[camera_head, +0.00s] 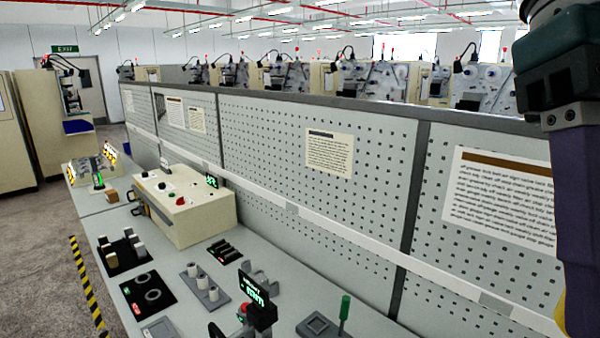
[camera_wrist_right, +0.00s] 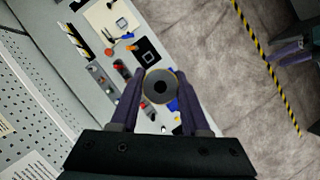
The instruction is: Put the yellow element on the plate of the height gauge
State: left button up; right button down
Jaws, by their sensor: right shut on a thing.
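My right gripper (camera_wrist_right: 160,84) is shut on a round element (camera_wrist_right: 160,74) with a yellowish rim, a grey end face and a dark central hole. A yellow sliver (camera_head: 559,312) shows beside my purple finger at the right edge of the head view, probably the same element. It is held above the bench. In the head view, a black device with a lit green display (camera_head: 254,290) stands near the bottom middle. I cannot tell whether it is the height gauge, and no gauge plate is clear. Purple parts at the wrist view's right edge may be my left gripper, state unclear.
Open floor (camera_wrist_right: 225,40) lies beside the bench.

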dwell(0.3)
jog(key=shift+f, duration=0.1)
jog(key=w+d+f+n+t+h+b, duration=0.1)
jog(key=w+d+f+n+t+b, duration=0.2)
jog(key=f+n+b, duration=0.95)
jog(key=w+d+f+n+t+h+b, duration=0.25)
jog(key=w+f+b, duration=0.35)
jog(key=f+b, duration=1.55)
jog(key=w+d+f+n+t+h+b, duration=0.15)
jog(key=w+f+n+b, duration=0.25)
jog(key=f+n+b, duration=0.9)
jog(key=f+m+b, duration=0.1)
jog(key=f+b, duration=0.2)
jog(key=f, duration=0.4)
jog(key=f+m+b, duration=0.1)
jog(key=f+b, duration=0.2)
jog(key=f, duration=0.4)
jog(key=f+m+b, duration=0.2)
jog(key=f+b, duration=0.1)
jog(key=f, duration=0.4)
jog(key=shift+d+f+y+b, duration=0.25)
jog(key=shift+f+y+b, duration=0.05)
jog(key=shift+f+b, duration=0.1)
jog(key=shift+r, duration=0.1)
